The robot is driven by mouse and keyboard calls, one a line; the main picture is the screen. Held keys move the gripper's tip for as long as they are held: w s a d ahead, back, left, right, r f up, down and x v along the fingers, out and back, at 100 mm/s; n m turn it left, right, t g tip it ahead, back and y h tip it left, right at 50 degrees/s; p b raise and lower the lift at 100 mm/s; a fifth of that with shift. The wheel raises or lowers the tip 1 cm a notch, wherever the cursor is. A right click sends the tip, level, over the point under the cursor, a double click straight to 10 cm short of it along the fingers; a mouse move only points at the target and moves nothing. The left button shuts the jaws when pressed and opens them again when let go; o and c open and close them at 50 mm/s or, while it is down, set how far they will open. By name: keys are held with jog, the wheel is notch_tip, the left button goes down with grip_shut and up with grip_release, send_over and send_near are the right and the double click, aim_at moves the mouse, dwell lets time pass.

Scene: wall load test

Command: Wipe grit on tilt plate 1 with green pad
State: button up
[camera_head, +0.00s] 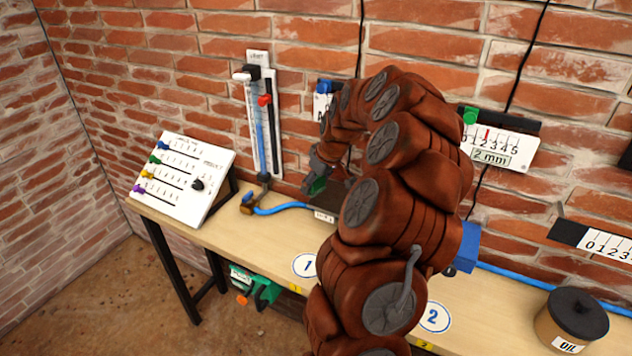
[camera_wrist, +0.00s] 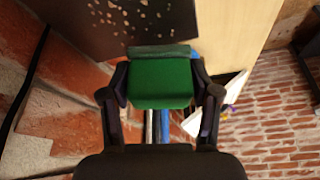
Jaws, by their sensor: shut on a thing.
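My gripper (camera_wrist: 160,88) is shut on the green pad (camera_wrist: 160,78), one finger on each side, in the wrist view. The dark plate (camera_wrist: 75,12) with pale grit specks (camera_wrist: 128,14) lies just beyond the pad, at the top of that view. The pad's front edge overlaps the plate's edge in the picture; I cannot tell whether they touch. In the head view, my gripper (camera_head: 318,170) holds the pad (camera_head: 318,186) above the bench behind the round "1" mark (camera_head: 305,265). Part of the dark plate (camera_head: 327,203) shows there; my arm hides the rest.
The wooden bench (camera_head: 270,236) runs along a brick wall. A white panel with coloured sliders (camera_head: 182,178) stands at left, beside a wall gauge (camera_head: 262,115) and blue hose (camera_head: 280,208). An oil tin (camera_head: 572,322) is at right. Dial cards (camera_head: 495,147) hang on the wall.

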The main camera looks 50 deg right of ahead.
jog(key=shift+f+b, duration=0.65)
jog(key=shift+f, duration=0.2)
jog(key=shift+s, duration=0.1)
